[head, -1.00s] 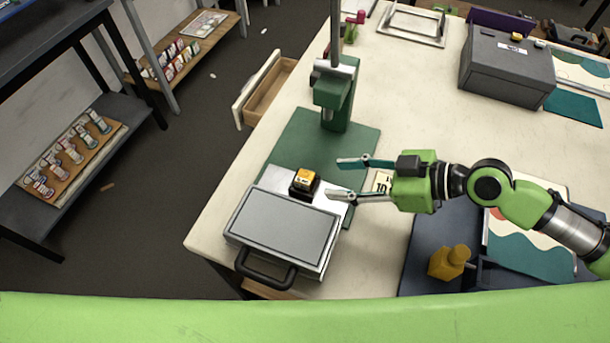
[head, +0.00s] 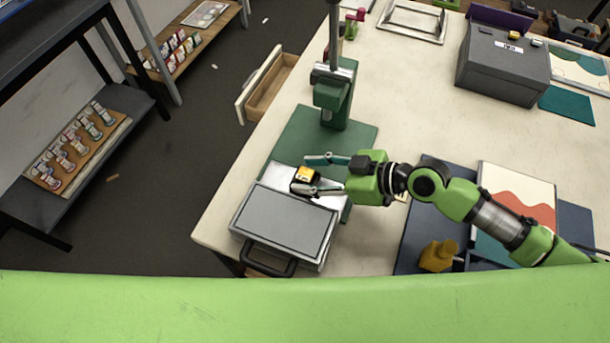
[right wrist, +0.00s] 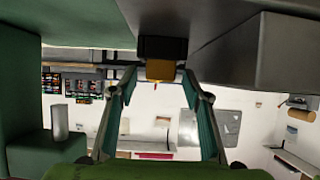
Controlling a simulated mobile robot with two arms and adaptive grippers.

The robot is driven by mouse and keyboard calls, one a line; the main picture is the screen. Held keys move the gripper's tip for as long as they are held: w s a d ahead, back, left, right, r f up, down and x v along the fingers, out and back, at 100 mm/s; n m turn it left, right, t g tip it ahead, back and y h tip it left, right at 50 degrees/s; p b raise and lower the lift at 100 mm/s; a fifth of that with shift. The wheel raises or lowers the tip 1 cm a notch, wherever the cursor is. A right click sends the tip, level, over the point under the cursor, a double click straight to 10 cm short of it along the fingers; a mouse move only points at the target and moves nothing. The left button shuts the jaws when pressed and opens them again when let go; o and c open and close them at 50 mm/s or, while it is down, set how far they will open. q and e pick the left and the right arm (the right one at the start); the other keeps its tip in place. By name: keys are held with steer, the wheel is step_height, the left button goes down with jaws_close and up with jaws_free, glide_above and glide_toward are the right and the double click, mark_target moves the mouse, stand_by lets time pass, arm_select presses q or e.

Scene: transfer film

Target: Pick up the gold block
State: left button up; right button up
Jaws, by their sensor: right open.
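The gold block (head: 305,174) is small, with a black lower part, and sits on the silver plate of the green press behind the grey pad. In the right wrist view the block (right wrist: 161,70) shows ahead, between the fingertips. My right gripper (head: 311,173) is open and reaches in from the right, one finger on the far side of the block and one on the near side. The near finger partly covers the block's lower edge. In the right wrist view the gripper (right wrist: 160,76) has its fingers apart and empty. My left gripper is not in view.
The green press column (head: 333,100) stands just behind the block. The grey hinged pad with a black handle (head: 270,258) lies in front. A yellow bottle-like thing (head: 437,257) stands on a dark tray at right. A grey box (head: 503,68) is at the back right.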

jaws_close()
steer(key=shift+r, duration=0.15)
